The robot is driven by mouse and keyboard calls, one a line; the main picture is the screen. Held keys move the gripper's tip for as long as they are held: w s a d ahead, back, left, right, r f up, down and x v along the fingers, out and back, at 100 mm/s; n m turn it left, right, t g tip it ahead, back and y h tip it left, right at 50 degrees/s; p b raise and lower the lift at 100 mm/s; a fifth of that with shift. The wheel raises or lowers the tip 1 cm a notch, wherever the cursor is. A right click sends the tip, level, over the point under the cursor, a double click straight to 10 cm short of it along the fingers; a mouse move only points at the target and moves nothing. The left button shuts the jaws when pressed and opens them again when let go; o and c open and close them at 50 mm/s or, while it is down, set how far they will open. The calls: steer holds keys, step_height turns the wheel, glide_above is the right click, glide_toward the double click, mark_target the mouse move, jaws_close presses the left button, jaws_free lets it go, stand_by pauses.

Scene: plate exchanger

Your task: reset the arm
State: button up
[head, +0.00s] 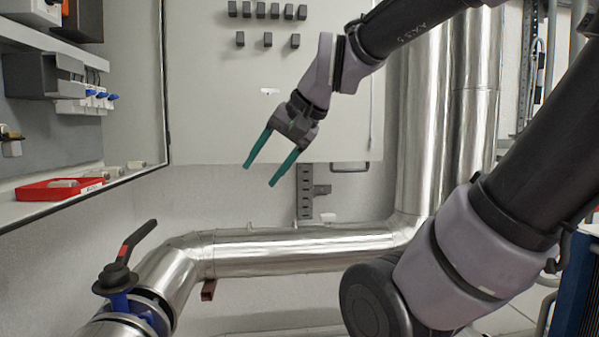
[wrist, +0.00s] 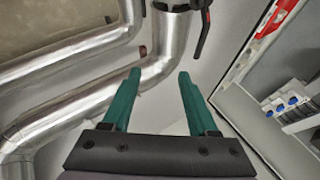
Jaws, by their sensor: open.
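My gripper (head: 260,177) hangs in the air in front of the pale cabinet panel in the head view, pointing down and left. Its two teal fingers are apart, with nothing between them. In the wrist view my gripper (wrist: 160,75) is also open and empty, with silver piping and pale wall beyond the fingertips. My arm comes in from the upper right of the head view.
A silver pipe (head: 300,250) runs below my gripper, with a valve with a red and black handle (head: 127,250) at lower left. A red tray (head: 60,188) sits on the left ledge. A large vertical pipe (head: 425,130) stands at right.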

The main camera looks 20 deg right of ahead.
steer(key=s+d+f+n+h, duration=0.1)
steer(key=d+h, duration=0.1)
steer(key=d, duration=0.4)
steer(key=shift+s+d+f+h, duration=0.15)
steer(key=shift+s+d+h, duration=0.15)
steer(key=shift+h, duration=0.1)
